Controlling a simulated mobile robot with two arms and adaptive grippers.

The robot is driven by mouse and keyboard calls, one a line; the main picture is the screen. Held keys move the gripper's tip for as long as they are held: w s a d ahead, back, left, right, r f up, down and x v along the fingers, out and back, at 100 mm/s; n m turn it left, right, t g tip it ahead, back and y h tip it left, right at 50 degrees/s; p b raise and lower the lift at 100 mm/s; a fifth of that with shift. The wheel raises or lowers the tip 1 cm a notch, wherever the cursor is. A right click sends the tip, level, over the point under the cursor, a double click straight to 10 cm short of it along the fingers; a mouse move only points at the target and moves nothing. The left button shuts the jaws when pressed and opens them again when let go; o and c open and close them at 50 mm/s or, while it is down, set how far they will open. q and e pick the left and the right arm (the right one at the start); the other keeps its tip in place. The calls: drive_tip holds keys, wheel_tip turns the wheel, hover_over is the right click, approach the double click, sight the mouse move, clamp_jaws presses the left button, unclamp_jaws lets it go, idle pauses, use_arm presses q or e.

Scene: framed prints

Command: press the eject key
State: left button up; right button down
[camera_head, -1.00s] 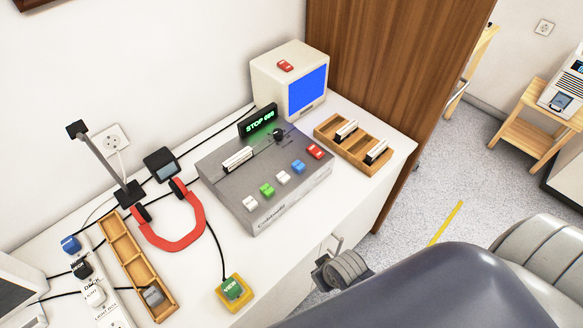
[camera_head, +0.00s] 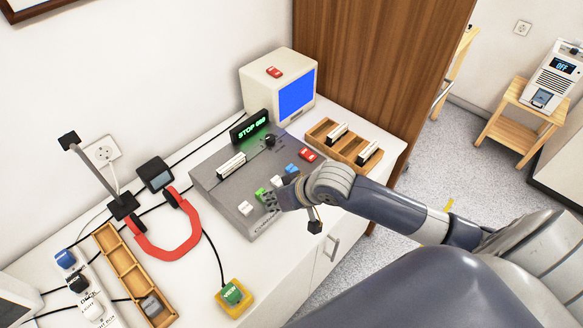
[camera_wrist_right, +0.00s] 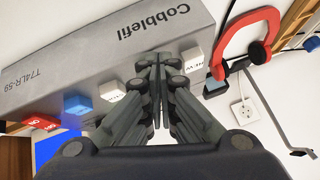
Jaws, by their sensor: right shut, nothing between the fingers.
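A grey control deck (camera_head: 215,190) carries a row of keys: white (camera_head: 245,208), green (camera_head: 260,193), white (camera_head: 276,181), blue (camera_head: 291,169) and red (camera_head: 307,154). I cannot read which one is marked eject. My right gripper (camera_head: 270,202) is shut and empty, its fingertips close to the green key. In the wrist view the shut fingers (camera_wrist_right: 157,62) point at the deck front (camera_wrist_right: 100,45) and hide the green key; I cannot tell whether they touch. The end white key (camera_wrist_right: 193,57) and blue key (camera_wrist_right: 77,105) show on either side. My left gripper is out of view.
A lit display (camera_head: 250,126) reads STOP. A monitor (camera_head: 258,88) stands behind, a wooden tray (camera_head: 322,128) at right. Red headphones (camera_head: 170,252), a lamp (camera_head: 100,178) and a yellow-based green button (camera_head: 232,294) lie left and in front.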

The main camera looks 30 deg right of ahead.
drive_tip(key=w+d+r+m, duration=0.1)
drive_tip(key=w+d+r, duration=0.1)
drive_tip(key=w+d+r+m, duration=0.1)
drive_tip(key=w+d+r, duration=0.2)
drive_tip(key=shift+w+t, duration=0.3)
drive_tip(key=shift+t, duration=0.1)
drive_tip(key=w+d+r+m, duration=0.3)
drive_tip(key=d+r, duration=0.2)
drive_tip(key=d, duration=0.1)
drive_tip(key=shift+w+r+t, duration=0.3)
drive_tip(key=shift+t, duration=0.1)
drive_tip(key=shift+f, duration=0.15)
drive_tip(key=b, duration=0.9)
hover_over(294, 167)
wheel_tip(294, 167, down, 7)
drive_tip(key=shift+d+f, duration=0.1)
drive_tip(key=shift+f, duration=0.1)
drive_tip(key=shift+w+f, duration=0.1)
drive_tip(key=shift+f, duration=0.45)
drive_tip(key=shift+f, duration=0.1)
